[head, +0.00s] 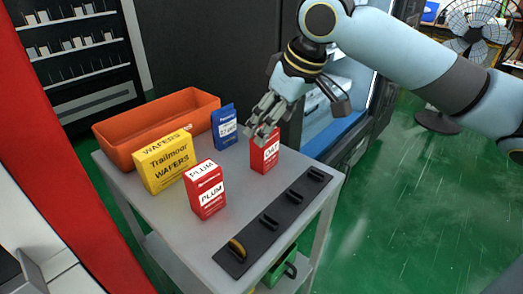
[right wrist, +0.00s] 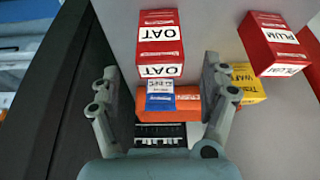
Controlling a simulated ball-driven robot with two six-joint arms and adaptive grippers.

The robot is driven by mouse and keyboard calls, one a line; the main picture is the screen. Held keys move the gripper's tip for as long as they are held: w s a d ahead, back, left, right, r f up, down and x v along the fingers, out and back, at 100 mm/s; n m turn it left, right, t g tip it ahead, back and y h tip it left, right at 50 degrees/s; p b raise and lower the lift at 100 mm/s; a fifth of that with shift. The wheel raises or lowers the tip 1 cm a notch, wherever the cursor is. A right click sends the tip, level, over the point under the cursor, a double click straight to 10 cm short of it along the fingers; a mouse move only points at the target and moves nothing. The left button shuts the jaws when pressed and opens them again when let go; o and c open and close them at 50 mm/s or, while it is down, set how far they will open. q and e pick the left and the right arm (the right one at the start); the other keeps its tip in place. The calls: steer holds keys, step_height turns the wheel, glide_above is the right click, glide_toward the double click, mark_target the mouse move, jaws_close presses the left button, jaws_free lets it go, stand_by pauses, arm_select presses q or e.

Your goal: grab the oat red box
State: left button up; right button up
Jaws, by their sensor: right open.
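The red oat box (head: 265,153) stands upright on the grey table, right of the red plum box. It also shows in the right wrist view (right wrist: 160,32), at the top and slightly beyond the fingertips. My right gripper (head: 262,122) is open, just above and behind the oat box, and hides part of its top in the head view. In the right wrist view its two fingers (right wrist: 161,74) are spread wide, with nothing clamped between them. My left gripper is not in view.
A red plum box (head: 206,188), a yellow wafers box (head: 163,162) and a blue box (head: 225,127) stand nearby. An orange bin (head: 118,146) lies at the back left. A black slotted strip (head: 255,234) runs along the table's right edge.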

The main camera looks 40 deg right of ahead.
mark_target(265, 149)
steer(key=shift+w+f, duration=0.2)
steer(key=shift+f, duration=0.4)
steer(key=shift+w+f, duration=0.15)
steer(key=shift+f, duration=0.05)
steer(key=x, duration=0.1)
steer(key=b+x, duration=0.1)
steer(key=x, duration=0.3)
steer(key=shift+s+f+b, duration=0.1)
steer(key=shift+s+b, duration=0.2)
steer(key=shift+b, duration=0.1)
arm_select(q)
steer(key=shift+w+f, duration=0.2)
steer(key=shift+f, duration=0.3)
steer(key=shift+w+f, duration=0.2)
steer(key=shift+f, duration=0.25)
arm_select(e)
steer(key=c, duration=0.3)
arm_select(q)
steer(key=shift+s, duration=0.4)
arm_select(e)
steer(key=c, duration=1)
